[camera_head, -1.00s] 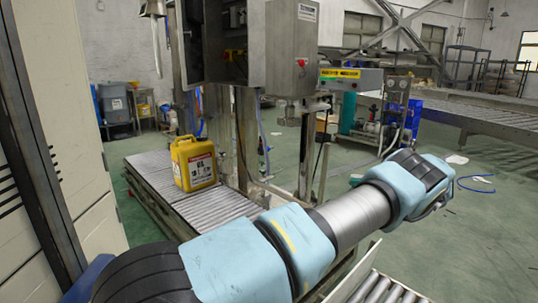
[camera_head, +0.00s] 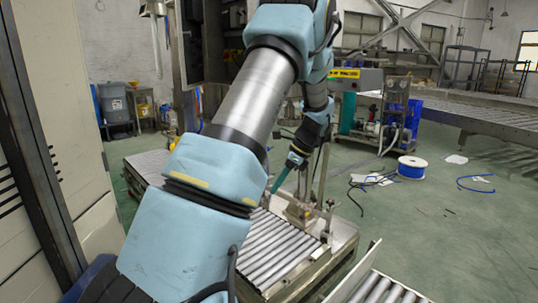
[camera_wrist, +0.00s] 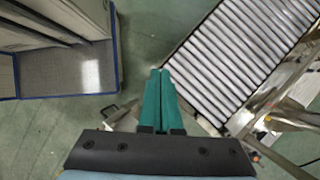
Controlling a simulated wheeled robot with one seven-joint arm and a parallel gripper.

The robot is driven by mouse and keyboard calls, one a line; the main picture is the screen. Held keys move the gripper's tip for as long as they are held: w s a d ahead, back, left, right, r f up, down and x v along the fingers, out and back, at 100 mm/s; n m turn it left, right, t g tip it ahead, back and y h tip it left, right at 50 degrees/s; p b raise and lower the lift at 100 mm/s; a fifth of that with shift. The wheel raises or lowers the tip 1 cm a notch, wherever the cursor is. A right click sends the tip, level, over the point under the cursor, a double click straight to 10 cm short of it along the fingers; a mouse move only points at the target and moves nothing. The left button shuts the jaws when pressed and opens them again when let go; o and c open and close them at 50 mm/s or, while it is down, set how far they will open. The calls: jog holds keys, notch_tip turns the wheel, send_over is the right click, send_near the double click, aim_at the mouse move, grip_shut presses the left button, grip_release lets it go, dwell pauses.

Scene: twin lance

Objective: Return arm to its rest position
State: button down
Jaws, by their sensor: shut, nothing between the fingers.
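My gripper (camera_head: 275,187) hangs in front of the roller conveyor in the head view, its teal fingers pointing down. In the wrist view my gripper (camera_wrist: 160,76) has its two teal fingers side by side, shut and empty. My arm rises bent through the middle of the head view and covers much of the machine and conveyor. In the wrist view the fingertips appear beside the conveyor's edge, over the green floor.
The roller conveyor (camera_head: 286,250) runs below my arm and also shows in the wrist view (camera_wrist: 232,55). A second roller section (camera_head: 382,291) lies at front right. A pale cabinet (camera_head: 92,190) stands close on the left. A cable reel (camera_head: 411,167) stands on the open floor at right.

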jog(key=s+a+r+n+t+h, duration=0.1)
jog(key=s+a+n+h, duration=0.25)
jog(key=s+n, duration=0.6)
jog(key=s+a+r+n+h, duration=0.1)
jog(key=s+a+n+h, duration=0.3)
jog(key=s+n, duration=0.6)
notch_tip(320, 180, up, 13)
jog(key=s+a+y+p, duration=0.1)
jog(key=p, duration=1.1)
jog(key=shift+s+a+f+m+t, duration=0.15)
jog(key=shift+s+a+m+t, duration=0.15)
jog(key=shift+s+m, duration=0.1)
